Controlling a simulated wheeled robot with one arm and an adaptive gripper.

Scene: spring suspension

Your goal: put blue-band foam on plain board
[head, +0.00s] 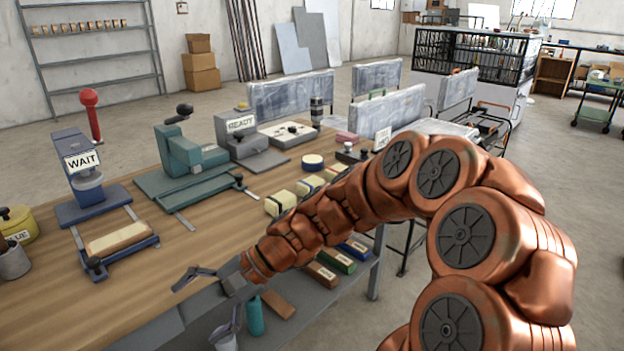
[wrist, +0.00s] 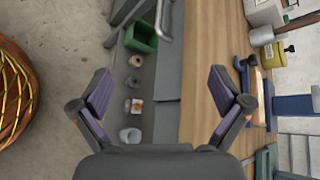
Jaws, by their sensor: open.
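Several cream foam blocks stand in a row on the bench, partly hidden behind my arm. The nearest foam block (head: 280,203) has a dark, bluish band; the band colour of the block behind it (head: 310,185) is hard to tell. A plain tan board (head: 118,238) lies in the blue fixture under the WAIT press; it also shows in the wrist view (wrist: 258,90). Another tan board (head: 278,304) lies lower, beside the bench front. I cannot tell which is the plain board. My gripper (head: 195,314) is open and empty over the bench's front edge, apart from both foam and boards.
The blue WAIT press (head: 78,168), teal press (head: 185,155) and READY machine (head: 242,130) stand along the bench. Labelled brown (head: 320,275) and green (head: 337,260) pieces lie at the front. A green bin (wrist: 141,37) and cups sit below.

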